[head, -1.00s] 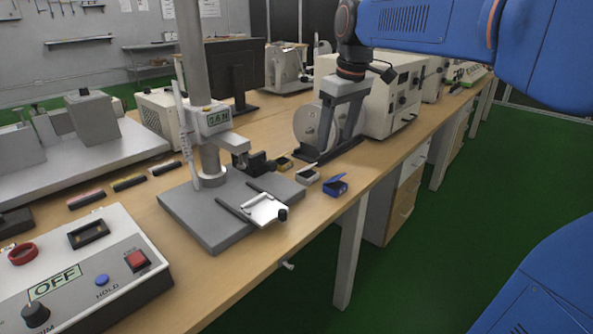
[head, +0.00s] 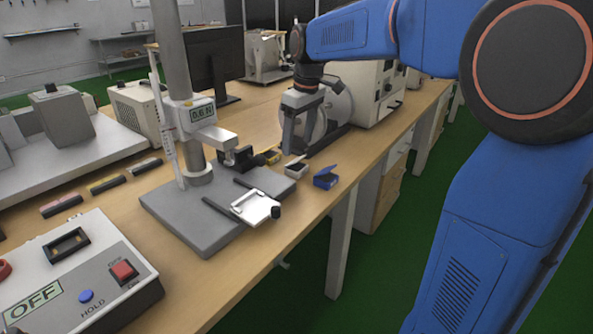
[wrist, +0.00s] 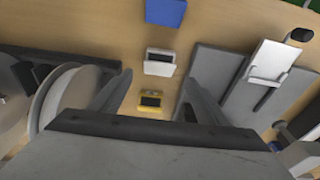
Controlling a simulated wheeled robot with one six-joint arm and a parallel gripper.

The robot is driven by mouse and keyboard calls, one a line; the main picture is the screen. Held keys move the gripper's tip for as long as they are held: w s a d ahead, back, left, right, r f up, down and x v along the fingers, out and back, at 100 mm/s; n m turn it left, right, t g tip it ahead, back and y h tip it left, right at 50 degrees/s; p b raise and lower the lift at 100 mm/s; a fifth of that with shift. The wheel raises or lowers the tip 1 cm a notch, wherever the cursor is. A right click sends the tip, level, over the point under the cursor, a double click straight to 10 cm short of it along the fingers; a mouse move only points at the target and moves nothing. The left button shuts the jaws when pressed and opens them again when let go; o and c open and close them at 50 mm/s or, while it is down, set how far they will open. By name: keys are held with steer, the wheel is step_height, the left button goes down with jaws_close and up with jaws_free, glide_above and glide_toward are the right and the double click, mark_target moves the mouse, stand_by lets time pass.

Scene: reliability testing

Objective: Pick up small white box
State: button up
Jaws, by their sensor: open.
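The small white box (head: 296,168), with a dark top, lies on the wooden table between a yellow box (head: 271,155) and a blue box (head: 326,178). In the wrist view the white box (wrist: 160,62) sits ahead of my gripper, with the yellow box (wrist: 151,101) nearer and the blue box (wrist: 166,12) farther. My gripper (wrist: 153,93) is open and empty, its fingers on either side of the yellow box in that picture. In the head view my gripper (head: 299,140) hangs pointing down just behind the boxes; its height above the table is unclear.
A grey test stand (head: 200,222) with a column and a small white plate (head: 255,207) stands left of the boxes. A machine with a round disc (head: 338,105) stands close behind my gripper. The table edge lies just right of the blue box.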

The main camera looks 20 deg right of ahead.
mark_target(297, 159)
steer(key=shift+w+a+f, duration=0.1)
steer(key=shift+w+f, duration=0.1)
steer(key=shift+f, duration=1.75)
steer(key=shift+w+a+f, duration=0.1)
steer(key=shift+w+f, duration=0.1)
steer(key=shift+f, duration=1.7)
steer(key=c, duration=1.1)
